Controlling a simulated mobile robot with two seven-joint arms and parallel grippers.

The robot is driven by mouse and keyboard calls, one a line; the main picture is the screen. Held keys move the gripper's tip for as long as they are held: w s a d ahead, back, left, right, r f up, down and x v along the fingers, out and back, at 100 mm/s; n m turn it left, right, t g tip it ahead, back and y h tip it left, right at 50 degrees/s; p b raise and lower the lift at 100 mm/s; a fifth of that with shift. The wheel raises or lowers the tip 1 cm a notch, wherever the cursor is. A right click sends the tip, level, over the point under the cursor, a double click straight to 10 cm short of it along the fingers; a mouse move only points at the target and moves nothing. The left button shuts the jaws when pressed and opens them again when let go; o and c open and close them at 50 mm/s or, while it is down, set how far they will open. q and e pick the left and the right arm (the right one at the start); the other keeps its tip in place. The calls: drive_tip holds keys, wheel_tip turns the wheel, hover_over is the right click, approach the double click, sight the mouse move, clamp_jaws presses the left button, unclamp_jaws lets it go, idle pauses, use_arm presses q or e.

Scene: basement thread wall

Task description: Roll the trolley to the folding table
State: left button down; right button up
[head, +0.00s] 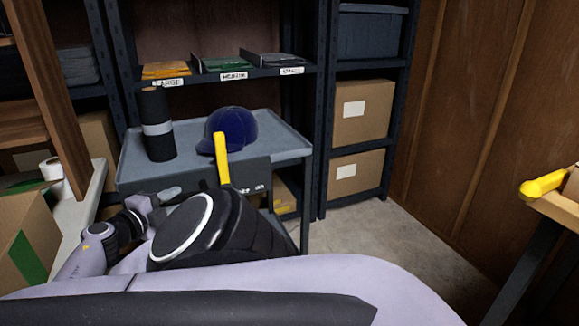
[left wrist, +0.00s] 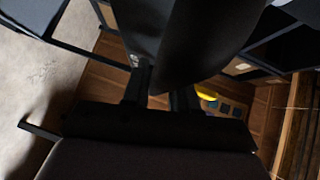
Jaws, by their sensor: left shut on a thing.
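The trolley (head: 282,146) is blue-grey with a dark front panel and stands in front of the shelving. A dark blue cap (head: 236,127) and a dark roll with a pale band (head: 157,126) stand on its top. My left gripper (head: 168,193) is low at the trolley's near left side, shut at its handle. My own black arm link covers much of that side, so the grip is partly hidden. In the left wrist view its dark fingers (left wrist: 162,95) are close to a large dark shape. A pale table top (head: 97,190) at the left may be the folding table.
Shelving (head: 325,120) with cartons stands behind the trolley. A carton (head: 25,240) and a tape roll (head: 50,168) are on the pale top. A wooden-topped bench (head: 560,208) with a yellow object (head: 543,186) is at the right. The concrete floor (head: 375,235) between is clear.

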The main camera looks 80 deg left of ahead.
use_arm(q)
drive_tip(key=shift+s+d, duration=0.2)
drive_tip(key=shift+s, duration=0.65)
drive_tip(key=shift+s+d, duration=0.2)
drive_tip(key=shift+s, duration=0.7)
drive_tip(key=c, duration=1)
unclamp_jaws()
